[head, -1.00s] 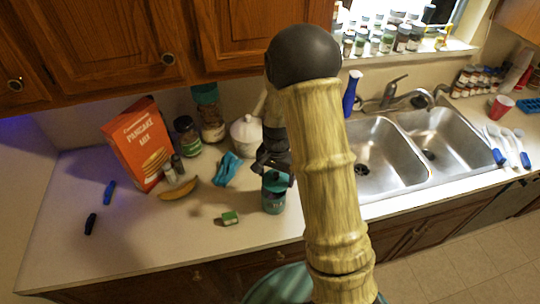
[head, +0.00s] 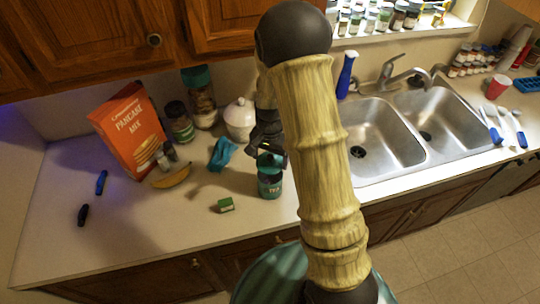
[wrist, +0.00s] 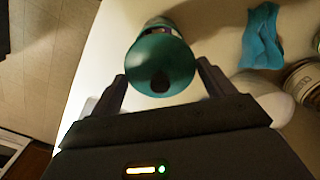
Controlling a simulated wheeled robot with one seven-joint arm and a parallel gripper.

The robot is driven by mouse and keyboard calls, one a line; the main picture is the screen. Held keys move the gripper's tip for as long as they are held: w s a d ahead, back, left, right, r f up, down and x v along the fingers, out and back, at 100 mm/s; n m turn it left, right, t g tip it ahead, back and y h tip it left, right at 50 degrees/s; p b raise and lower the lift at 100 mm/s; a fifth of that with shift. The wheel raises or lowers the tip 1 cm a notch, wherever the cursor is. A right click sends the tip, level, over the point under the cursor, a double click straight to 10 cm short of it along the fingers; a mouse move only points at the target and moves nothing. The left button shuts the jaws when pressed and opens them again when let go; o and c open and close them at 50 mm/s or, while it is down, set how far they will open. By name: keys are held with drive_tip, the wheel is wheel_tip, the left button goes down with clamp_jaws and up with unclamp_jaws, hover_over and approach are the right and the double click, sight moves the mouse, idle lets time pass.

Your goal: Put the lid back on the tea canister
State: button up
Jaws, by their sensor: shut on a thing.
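The teal tea canister (head: 270,186) stands upright on the counter near its front edge, left of the sink. Its teal lid (head: 269,160) is just above the canister's mouth, with a dark band between them; I cannot tell whether they touch. In the wrist view the round lid (wrist: 160,55), with a dark spot on it, is between my fingers and hides most of the canister. My gripper (wrist: 162,82) is shut on the lid. In the head view my gripper (head: 268,150) is partly hidden by my arm.
A blue cloth (head: 222,154), a white lidded pot (head: 240,118), a banana (head: 171,178) and a pancake mix box (head: 128,128) stand or lie behind and left. The sink (head: 380,140) is right. The front-left counter is mostly clear.

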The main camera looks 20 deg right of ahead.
drive_tip(key=shift+f+b, duration=1.5)
drive_tip(key=shift+f, duration=0.8)
drive_tip(key=shift+f, duration=0.15)
idle(0.7)
drive_tip(key=o, duration=0.9)
drive_tip(key=shift+r+p, duration=2.85)
drive_tip(key=shift+r, duration=0.7)
drive_tip(key=shift+c, duration=0.3)
